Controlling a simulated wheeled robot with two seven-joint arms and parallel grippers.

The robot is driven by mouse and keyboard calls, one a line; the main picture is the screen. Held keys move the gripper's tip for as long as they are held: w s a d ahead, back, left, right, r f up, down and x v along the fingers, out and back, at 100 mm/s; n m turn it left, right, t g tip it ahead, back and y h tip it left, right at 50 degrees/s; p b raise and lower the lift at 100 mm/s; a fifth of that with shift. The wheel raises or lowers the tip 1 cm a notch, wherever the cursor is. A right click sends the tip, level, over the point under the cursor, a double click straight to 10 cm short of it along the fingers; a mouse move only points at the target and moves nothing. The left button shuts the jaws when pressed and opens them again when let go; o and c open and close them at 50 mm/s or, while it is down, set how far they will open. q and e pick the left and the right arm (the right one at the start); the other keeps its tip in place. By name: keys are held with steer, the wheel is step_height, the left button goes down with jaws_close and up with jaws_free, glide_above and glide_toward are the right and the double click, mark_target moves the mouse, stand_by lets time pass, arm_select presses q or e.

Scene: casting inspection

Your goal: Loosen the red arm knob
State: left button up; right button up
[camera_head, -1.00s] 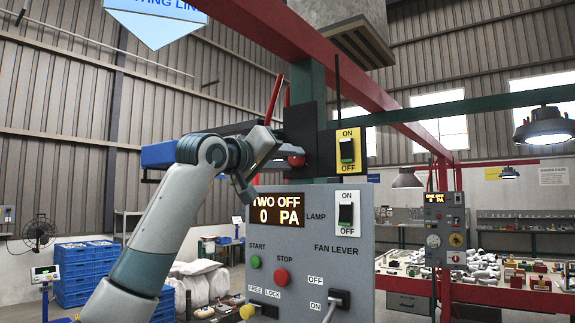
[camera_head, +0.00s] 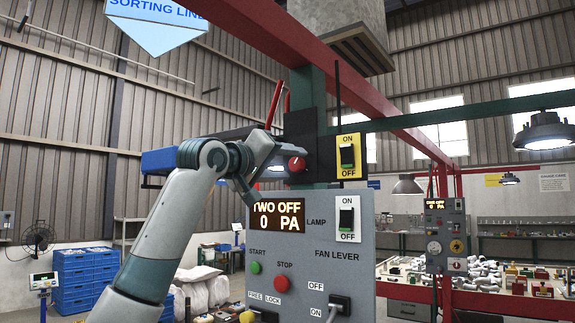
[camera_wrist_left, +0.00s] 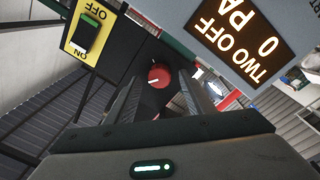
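The red arm knob (camera_head: 297,164) is round, with a white mark, on a dark mount beside the post above the control panel. It also shows in the left wrist view (camera_wrist_left: 159,76), ahead of and between the fingers. My left gripper (camera_head: 267,168) is just left of the knob in the head view. In the left wrist view its two dark fingers (camera_wrist_left: 162,88) are apart with nothing held between them. I see no finger clearly touching the knob. My right gripper is in neither view.
The grey panel (camera_head: 318,253) with display, buttons and switches is below the knob. A yellow lamp switch plate (camera_head: 347,156) sits right of the post. A blue-ended arm (camera_head: 165,160) runs behind my left arm. A red beam (camera_head: 262,40) crosses overhead.

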arm_select(q)
steer(key=shift+s+a+f+b, duration=0.15)
steer(key=shift+s+a+b, duration=0.15)
steer(key=shift+s+b, duration=0.15)
arm_select(e)
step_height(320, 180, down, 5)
steer(key=b, duration=0.4)
arm_select(q)
steer(key=b+v, duration=0.3)
steer(key=v, duration=1.3)
steer(key=shift+a, duration=0.15)
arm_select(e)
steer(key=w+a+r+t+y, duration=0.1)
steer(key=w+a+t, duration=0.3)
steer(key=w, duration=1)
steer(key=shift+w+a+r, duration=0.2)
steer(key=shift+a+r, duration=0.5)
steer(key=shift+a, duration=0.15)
